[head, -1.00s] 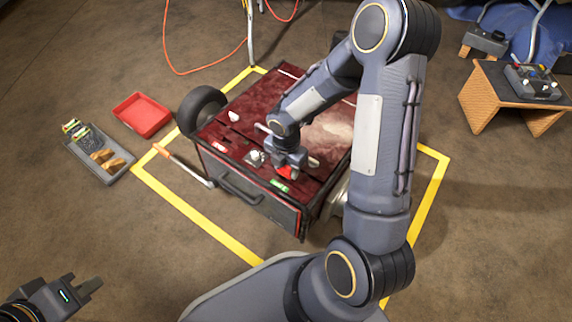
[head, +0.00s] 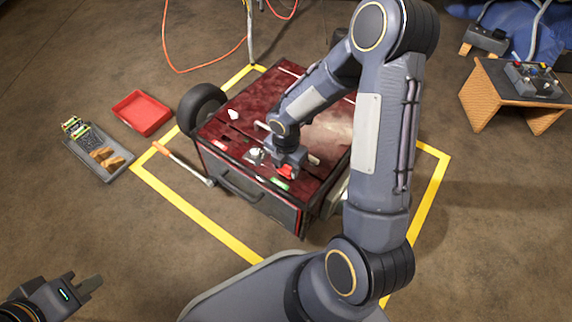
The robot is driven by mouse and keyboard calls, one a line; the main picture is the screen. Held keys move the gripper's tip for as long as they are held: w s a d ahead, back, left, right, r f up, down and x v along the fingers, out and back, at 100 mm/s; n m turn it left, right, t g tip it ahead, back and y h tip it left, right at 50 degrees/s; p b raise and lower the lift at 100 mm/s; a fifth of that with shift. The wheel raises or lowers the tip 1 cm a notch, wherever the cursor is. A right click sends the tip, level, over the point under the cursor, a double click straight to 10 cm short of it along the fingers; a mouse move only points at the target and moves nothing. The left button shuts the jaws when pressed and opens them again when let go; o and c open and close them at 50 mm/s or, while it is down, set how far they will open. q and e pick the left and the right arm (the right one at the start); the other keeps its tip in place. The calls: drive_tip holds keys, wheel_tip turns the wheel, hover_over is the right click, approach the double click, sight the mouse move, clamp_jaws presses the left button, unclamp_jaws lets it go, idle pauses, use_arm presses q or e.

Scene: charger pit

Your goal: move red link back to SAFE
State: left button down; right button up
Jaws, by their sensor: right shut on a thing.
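The red link (head: 287,171) is a small red piece on top of the dark red wheeled box (head: 243,113). My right gripper (head: 284,169) reaches down onto the box and is shut on the red link; its fingertips are small and partly hidden by the gripper body. A green marking (head: 280,184) lies just in front of the red link, near the box's front edge. I cannot read any SAFE label. My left gripper (head: 88,287) is at the lower left, away from the box, with its fingers apart and empty.
A grey tray (head: 75,155) with several items and an empty red tray (head: 142,112) lie on the floor at left. An orange-handled bar (head: 183,163) lies beside the box. Yellow tape (head: 205,222) surrounds it. A wooden stand (head: 488,92) bears a control box at right.

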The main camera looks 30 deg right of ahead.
drive_tip(key=shift+f+b, duration=0.6)
drive_tip(key=shift+f, duration=0.4)
drive_tip(key=o, duration=1.1)
drive_tip(key=shift+o, duration=0.2)
wheel_tip(320, 180, up, 7)
drive_tip(key=p, duration=0.4)
drive_tip(key=shift+r, duration=0.45)
